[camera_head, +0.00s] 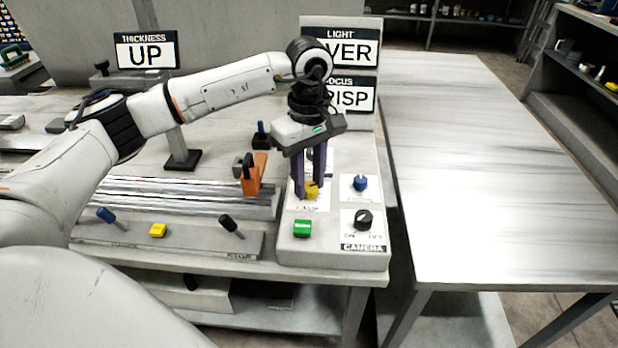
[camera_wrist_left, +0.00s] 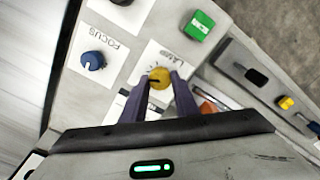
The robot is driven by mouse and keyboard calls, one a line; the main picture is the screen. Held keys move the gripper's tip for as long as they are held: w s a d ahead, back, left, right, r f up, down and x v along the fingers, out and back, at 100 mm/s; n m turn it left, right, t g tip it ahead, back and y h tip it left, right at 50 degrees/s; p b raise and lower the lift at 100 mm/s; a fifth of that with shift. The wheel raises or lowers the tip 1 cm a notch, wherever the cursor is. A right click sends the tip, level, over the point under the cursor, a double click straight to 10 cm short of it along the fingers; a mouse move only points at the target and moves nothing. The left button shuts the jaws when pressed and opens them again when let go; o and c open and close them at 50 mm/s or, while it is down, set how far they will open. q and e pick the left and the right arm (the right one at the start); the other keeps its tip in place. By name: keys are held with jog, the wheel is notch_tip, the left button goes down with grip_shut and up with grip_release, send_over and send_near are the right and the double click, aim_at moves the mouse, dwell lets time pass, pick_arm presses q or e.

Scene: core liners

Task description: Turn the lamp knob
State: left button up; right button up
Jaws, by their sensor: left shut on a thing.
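The yellow lamp knob (camera_head: 312,190) sits on a white label on the grey control panel (camera_head: 300,258). The fingers cover part of the knob. My right gripper is not in view.
A blue focus knob (camera_head: 360,183), a black camera knob (camera_head: 363,220) and a green button (camera_head: 303,228) are close by. An orange bracket (camera_head: 254,174) stands left of the gripper. Signs behind read THICKNESS UP (camera_head: 146,50) and LIGHT, partly hidden, ending in VER (camera_head: 358,54). The right table (camera_head: 470,170) is bare.

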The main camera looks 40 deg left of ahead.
aim_at(309, 186)
pick_arm(q)
jog(key=shift+n, duration=0.3)
jog(key=n, duration=0.2)
jog(key=shift+n, duration=2.5)
jog(key=shift+r, duration=0.1)
jog(key=o, duration=1.1)
jog(key=shift+c, duration=0.2)
notch_tip(309, 186, up, 10)
jog(key=shift+r, duration=0.15)
